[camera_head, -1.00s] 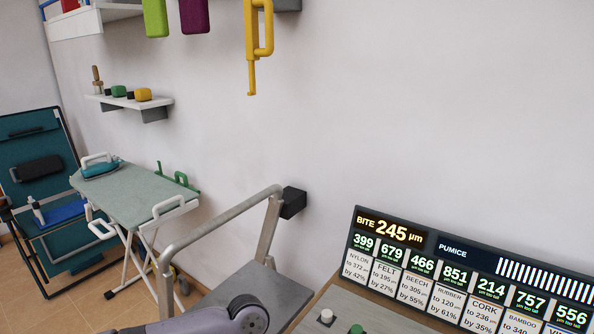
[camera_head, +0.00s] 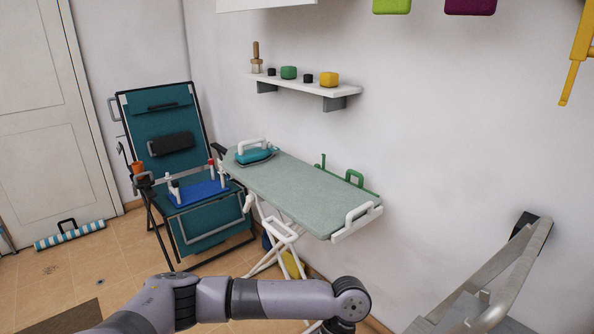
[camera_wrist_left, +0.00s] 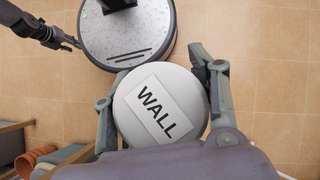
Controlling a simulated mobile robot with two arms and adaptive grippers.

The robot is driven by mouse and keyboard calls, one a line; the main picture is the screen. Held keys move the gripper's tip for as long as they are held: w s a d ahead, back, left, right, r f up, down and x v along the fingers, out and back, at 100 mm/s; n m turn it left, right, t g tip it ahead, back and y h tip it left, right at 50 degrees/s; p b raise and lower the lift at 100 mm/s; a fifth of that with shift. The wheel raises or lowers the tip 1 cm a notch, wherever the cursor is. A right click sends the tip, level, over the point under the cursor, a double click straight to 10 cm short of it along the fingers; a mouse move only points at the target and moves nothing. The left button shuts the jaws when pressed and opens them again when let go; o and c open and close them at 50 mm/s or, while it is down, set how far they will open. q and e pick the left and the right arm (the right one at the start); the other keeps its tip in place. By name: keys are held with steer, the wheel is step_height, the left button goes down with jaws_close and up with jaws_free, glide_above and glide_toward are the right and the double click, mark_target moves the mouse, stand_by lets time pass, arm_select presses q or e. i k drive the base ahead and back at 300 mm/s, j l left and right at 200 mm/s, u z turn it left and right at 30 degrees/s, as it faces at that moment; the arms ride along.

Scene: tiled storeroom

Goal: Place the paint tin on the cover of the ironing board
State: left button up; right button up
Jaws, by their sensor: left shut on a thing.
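The paint tin (camera_wrist_left: 160,104) shows from above in the left wrist view as a round white lid with a label reading "WALL". My left gripper (camera_wrist_left: 160,90) is shut on it, with a finger on each side. The ironing board's grey-green cover (camera_head: 300,190) is in the middle of the head view, above and beyond my left arm; its near right part is bare. The tin and left gripper are out of sight in the head view. My right gripper (camera_wrist_left: 68,42) shows small and dark at the upper left of the wrist view; its jaw state is unclear.
A teal iron (camera_head: 254,156) stands at the cover's far left end. A white rail (camera_head: 358,222) rises at the near end and a green rack (camera_head: 350,180) along the wall side. A teal folding chair (camera_head: 185,180) stands left, a grey metal frame (camera_head: 490,280) right.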

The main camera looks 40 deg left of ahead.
mark_target(297, 177)
steer(key=i+j+z, duration=0.15)
steer(key=j, duration=1.05)
steer(key=i+j+z, duration=0.15)
steer(key=j, duration=1.1)
steer(key=k, duration=0.05)
